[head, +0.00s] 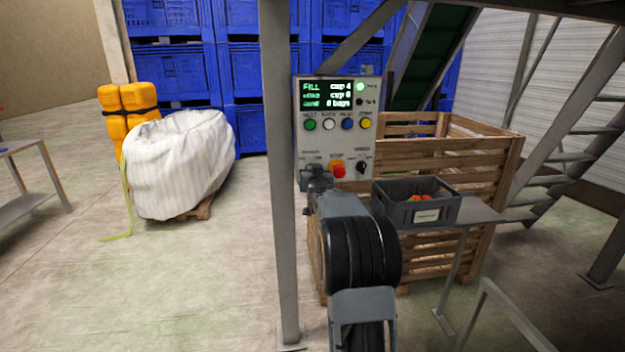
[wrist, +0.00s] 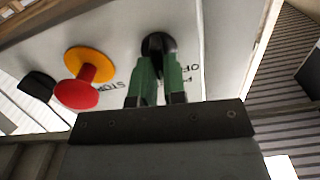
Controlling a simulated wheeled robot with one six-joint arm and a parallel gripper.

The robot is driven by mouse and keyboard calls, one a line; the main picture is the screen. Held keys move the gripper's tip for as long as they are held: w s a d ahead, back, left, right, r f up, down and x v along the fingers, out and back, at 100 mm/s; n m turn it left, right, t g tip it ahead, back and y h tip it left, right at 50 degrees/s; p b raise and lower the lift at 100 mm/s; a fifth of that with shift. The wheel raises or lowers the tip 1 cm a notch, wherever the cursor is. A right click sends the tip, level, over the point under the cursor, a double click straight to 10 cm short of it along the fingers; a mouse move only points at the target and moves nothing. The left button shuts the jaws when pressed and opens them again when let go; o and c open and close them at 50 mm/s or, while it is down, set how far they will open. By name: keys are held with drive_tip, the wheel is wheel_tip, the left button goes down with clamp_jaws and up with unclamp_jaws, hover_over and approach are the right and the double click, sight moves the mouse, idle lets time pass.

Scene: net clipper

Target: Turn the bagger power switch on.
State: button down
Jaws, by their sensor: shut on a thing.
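The bagger control panel (head: 325,130) is a grey box on a post, with a lit green-text display. Its power switch is a black round knob (wrist: 158,42) on the lower panel, beside lettering that reads partly "OFF" in the wrist view. My gripper (wrist: 157,65) has its green fingers shut on this knob. In the head view my gripper (head: 314,172) reaches the panel's lower left and hides the switch. The knob's pointing direction is covered by the fingers. The red STOP button (wrist: 82,88) on a yellow base sits beside it, apart from my fingers.
A black speed knob (head: 362,167) is right of STOP. A grey post (head: 280,200) stands close left of my arm. A dark crate (head: 412,212) rests on a small shelf before a wooden bin (head: 480,160). A white sack (head: 180,165) stands left; floor between is clear.

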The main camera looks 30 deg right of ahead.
drive_tip(key=shift+s+d+m+b, duration=0.1)
drive_tip(key=shift+m+b, duration=0.1)
drive_tip(key=shift+m, duration=1.65)
drive_tip(key=shift+d+m+b, duration=0.1)
drive_tip(key=shift+m+b, duration=0.1)
drive_tip(key=shift+m, duration=1.95)
drive_tip(key=c, duration=1.2)
unclamp_jaws()
drive_tip(key=b+v, duration=0.1)
drive_tip(key=v, duration=1.2)
drive_tip(key=shift+s+a, duration=0.2)
drive_tip(key=shift+s, duration=0.15)
drive_tip(key=shift+f, duration=0.1)
